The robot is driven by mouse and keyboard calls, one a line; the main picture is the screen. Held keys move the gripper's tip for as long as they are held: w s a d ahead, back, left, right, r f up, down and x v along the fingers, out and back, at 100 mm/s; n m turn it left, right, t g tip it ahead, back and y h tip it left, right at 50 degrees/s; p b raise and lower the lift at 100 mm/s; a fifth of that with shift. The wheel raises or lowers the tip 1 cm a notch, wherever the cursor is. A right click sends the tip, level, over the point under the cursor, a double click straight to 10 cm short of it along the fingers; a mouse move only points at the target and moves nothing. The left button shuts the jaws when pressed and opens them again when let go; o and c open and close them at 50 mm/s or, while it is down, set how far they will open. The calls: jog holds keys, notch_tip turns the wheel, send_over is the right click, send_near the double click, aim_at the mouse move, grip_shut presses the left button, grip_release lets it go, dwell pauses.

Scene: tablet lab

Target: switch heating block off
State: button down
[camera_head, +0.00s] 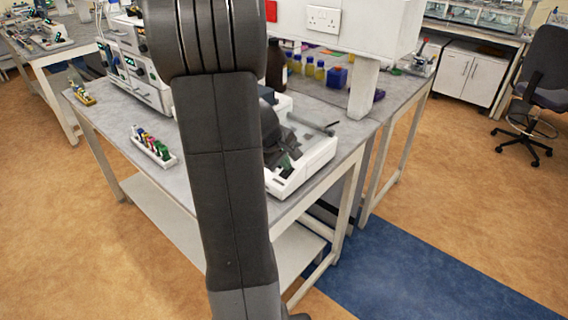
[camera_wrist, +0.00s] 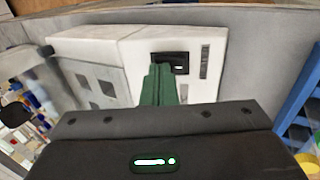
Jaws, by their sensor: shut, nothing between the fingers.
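A white device (camera_wrist: 205,45), which looks like the heating block, fills the upper middle of the wrist view. Its face carries a black switch (camera_wrist: 181,58) with a small pale mark, and a narrow grey strip to the right of it. My gripper (camera_wrist: 160,68) is shut and empty, its green fingers together. The fingertips overlap the left and lower part of the switch in view; I cannot tell whether they touch it. In the head view the white device (camera_head: 318,158) stands at the bench's near right end, partly hidden by my arm. My dark wrist is over it.
The grey bench (camera_head: 118,108) holds a rack of coloured tubes (camera_head: 152,148) and stacked white instruments (camera_head: 140,65) at left. Bottles (camera_head: 308,68) and a blue box (camera_head: 337,77) stand behind. Floor to the right is clear up to an office chair (camera_head: 540,85).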

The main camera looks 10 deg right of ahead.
jog(key=shift+s+f, duration=0.15)
jog(key=shift+f, duration=0.15)
jog(key=shift+s+a+f+b, duration=0.2)
jog(key=shift+s+a+b, duration=0.1)
jog(key=shift+b, duration=0.15)
jog(key=shift+s+a, duration=0.1)
jog(key=shift+a, duration=0.15)
jog(key=shift+r, duration=0.1)
jog(key=shift+r+p, duration=0.3)
jog(key=shift+r, duration=0.1)
jog(key=p+v, duration=0.1)
jog(key=v, duration=1.2)
jog(key=shift+a+p, duration=0.2)
jog(key=shift+p, duration=0.1)
jog(key=shift+d+b, duration=0.15)
jog(key=shift+b, duration=0.85)
